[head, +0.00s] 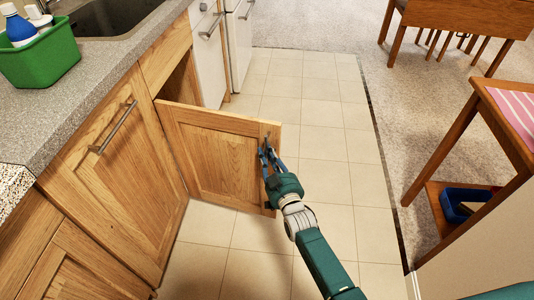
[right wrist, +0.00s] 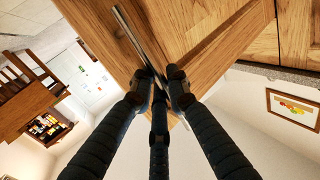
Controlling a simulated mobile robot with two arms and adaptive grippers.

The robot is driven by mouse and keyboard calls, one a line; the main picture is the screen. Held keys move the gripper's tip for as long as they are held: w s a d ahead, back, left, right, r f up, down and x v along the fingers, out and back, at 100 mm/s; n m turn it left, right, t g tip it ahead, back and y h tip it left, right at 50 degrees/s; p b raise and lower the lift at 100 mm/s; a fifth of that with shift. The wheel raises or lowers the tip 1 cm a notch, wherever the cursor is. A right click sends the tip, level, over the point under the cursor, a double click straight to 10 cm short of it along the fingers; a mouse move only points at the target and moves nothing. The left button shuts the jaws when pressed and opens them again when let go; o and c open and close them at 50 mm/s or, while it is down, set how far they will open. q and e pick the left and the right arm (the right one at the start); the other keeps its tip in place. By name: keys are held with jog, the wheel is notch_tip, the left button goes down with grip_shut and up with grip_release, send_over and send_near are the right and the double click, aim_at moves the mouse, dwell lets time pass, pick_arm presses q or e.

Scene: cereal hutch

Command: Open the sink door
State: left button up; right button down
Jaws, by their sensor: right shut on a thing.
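The sink door (head: 215,150) is a wooden cabinet door below the counter with the sink (head: 108,16). It stands swung well out from the cabinet front, with a dark opening behind it. My right gripper (head: 268,156) is at the door's free edge, shut on the door's metal handle. In the right wrist view the handle (right wrist: 130,34) is a long bar that runs between the fingertips of my right gripper (right wrist: 160,76), close to the wood. The fingers hide part of the handle. My left gripper is not in view.
A closed cabinet door (head: 120,170) with its own handle is left of the opening. A green bin (head: 45,62) with bottles stands on the counter (head: 100,60). White appliances (head: 212,62) stand beyond the door. The tiled floor (head: 325,130) is clear; a wooden table (head: 455,140) stands at right.

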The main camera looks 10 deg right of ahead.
jog(key=shift+d, duration=0.15)
jog(key=c, duration=1.8)
grip_release()
jog(key=shift+o, duration=0.2)
jog(key=s+d, duration=0.2)
jog(key=s, duration=0.9)
jog(key=shift+s+d, duration=0.2)
jog(key=shift+s, duration=0.2)
